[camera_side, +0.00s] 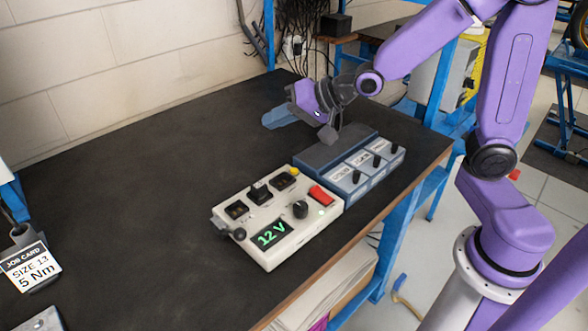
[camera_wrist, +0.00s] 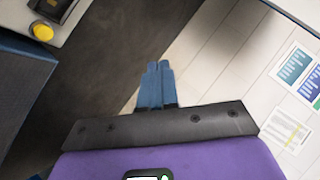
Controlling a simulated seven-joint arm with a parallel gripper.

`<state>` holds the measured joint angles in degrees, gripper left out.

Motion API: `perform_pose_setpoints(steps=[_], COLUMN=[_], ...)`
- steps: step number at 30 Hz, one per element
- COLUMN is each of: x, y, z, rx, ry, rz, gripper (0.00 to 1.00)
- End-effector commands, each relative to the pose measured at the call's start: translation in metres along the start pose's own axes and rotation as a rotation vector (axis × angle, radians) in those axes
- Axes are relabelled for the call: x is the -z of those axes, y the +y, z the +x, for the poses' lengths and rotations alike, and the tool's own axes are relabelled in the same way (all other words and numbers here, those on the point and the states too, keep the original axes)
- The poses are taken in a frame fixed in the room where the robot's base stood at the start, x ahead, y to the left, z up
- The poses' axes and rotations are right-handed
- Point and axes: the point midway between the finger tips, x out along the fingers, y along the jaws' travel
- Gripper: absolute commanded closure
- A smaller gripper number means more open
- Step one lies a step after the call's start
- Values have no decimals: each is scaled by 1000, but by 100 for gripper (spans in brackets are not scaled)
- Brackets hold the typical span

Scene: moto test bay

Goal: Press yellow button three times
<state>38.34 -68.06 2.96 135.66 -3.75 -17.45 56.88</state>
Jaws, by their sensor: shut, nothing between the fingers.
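The cream control box (camera_side: 264,257) lies on the dark bench. A small yellow button (camera_side: 294,171) sits at its far corner, beside the black switches. In the wrist view the yellow button (camera_wrist: 42,31) shows at the top left, on a corner of the box. My gripper (camera_side: 268,120) is above the bench, behind the box and apart from the button, with its blue fingers toward the left. In the wrist view its fingers (camera_wrist: 158,70) are together with nothing between them, to the right of and below the button.
A job card (camera_side: 31,267) stands far left. The bench left of the box is clear.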

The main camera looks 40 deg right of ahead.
Motion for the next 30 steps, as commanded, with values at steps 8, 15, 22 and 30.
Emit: perform_pose_setpoints(steps=[8, 15, 22, 30], x=[-4, -6, -6, -1], y=[0, 6, 17, 32], z=[-5, -10, -15, -21], rx=[20, 6, -28, -85], ry=[-69, -125, -165, -191], rz=[-43, -82, -122, -171], gripper=[100, 100, 100, 100])
